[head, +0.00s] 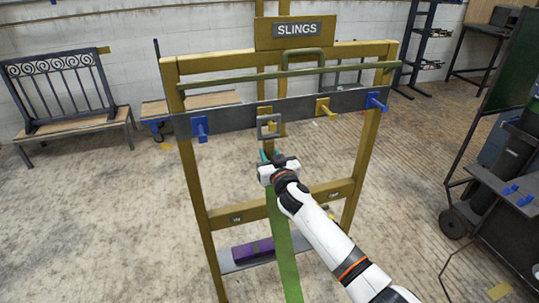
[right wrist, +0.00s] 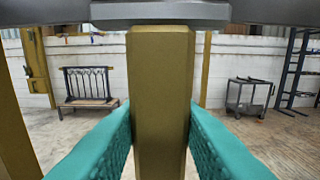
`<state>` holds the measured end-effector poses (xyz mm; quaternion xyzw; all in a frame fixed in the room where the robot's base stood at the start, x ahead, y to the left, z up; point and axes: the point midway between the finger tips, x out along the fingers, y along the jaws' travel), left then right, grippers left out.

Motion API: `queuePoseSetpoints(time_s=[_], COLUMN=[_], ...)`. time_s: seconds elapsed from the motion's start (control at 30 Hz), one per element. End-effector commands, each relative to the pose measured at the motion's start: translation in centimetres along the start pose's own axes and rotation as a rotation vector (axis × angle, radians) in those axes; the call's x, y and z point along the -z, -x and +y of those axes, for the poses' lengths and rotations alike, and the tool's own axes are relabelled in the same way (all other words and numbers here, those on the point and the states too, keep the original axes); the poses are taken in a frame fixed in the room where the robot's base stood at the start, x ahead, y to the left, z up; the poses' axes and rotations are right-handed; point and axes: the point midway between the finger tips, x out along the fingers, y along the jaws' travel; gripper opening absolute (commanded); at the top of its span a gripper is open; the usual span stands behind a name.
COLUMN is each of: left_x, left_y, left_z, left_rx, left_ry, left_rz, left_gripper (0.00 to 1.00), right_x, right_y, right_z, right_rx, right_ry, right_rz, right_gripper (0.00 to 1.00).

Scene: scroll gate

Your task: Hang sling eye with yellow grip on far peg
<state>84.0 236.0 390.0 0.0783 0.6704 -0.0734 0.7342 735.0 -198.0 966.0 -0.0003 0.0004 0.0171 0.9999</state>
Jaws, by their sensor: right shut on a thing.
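My right gripper (head: 272,160) is shut on the yellow grip below the grey sling eye (head: 269,126). In the right wrist view the yellow grip (right wrist: 161,95) stands upright between the teal fingers, with the grey eye's lower part (right wrist: 160,12) above it. A green sling strap (head: 282,245) hangs below my gripper. The eye appears in front of the rack's grey crossbar (head: 245,116); I cannot tell whether it touches a peg. A yellow peg (head: 325,107) juts from the crossbar right of the eye. Blue pegs stand at the left (head: 199,128) and right (head: 375,100) ends. My left gripper is out of view.
The yellow rack frame (head: 190,190) carries a SLINGS sign (head: 297,30) and an upper rail (head: 290,74). A purple bundle (head: 252,251) lies on its low shelf. A bench (head: 65,95) stands behind left, a dark cart (head: 500,190) at right. Floor left of the rack is clear.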

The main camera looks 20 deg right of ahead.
Motion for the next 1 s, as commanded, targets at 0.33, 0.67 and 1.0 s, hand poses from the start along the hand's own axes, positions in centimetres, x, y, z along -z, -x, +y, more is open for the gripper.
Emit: queuePoseSetpoints(time_s=[0.33,0.67,1.0], left_x=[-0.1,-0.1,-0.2], left_y=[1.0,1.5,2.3], left_z=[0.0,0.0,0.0], left_rx=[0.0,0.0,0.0], left_ry=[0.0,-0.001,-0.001], left_rz=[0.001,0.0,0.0], left_gripper=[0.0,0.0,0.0], right_x=[-1.3,-1.7,-1.7], right_y=[0.0,0.2,1.9], right_z=[0.0,0.0,0.0], right_rx=[0.0,-0.001,-0.001], right_ry=[-0.002,-0.002,-0.002], right_rz=[-0.002,-0.002,-0.002], right_gripper=[0.02,0.02,0.02])
